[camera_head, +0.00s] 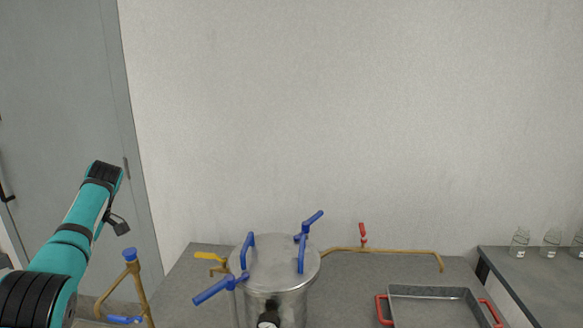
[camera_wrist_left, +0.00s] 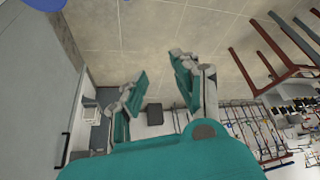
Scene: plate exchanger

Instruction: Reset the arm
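My left arm comes in from the left in the head view, raised beside the grey door. The small dark part hanging from its far end is the wrist camera or a similar fitting; the fingers cannot be made out there. In the left wrist view my left gripper (camera_wrist_left: 158,90) shows two teal and grey fingers spread apart with nothing between them, so it is open and empty. My right arm and right gripper are not in view.
A lidded metal vessel (camera_head: 272,275) with blue handles stands on the grey table (camera_head: 350,262). Brass pipes (camera_head: 395,252) with a red valve run behind it. A metal tray (camera_head: 435,291) with red handles lies right. Glass bottles (camera_head: 550,243) stand on the right counter.

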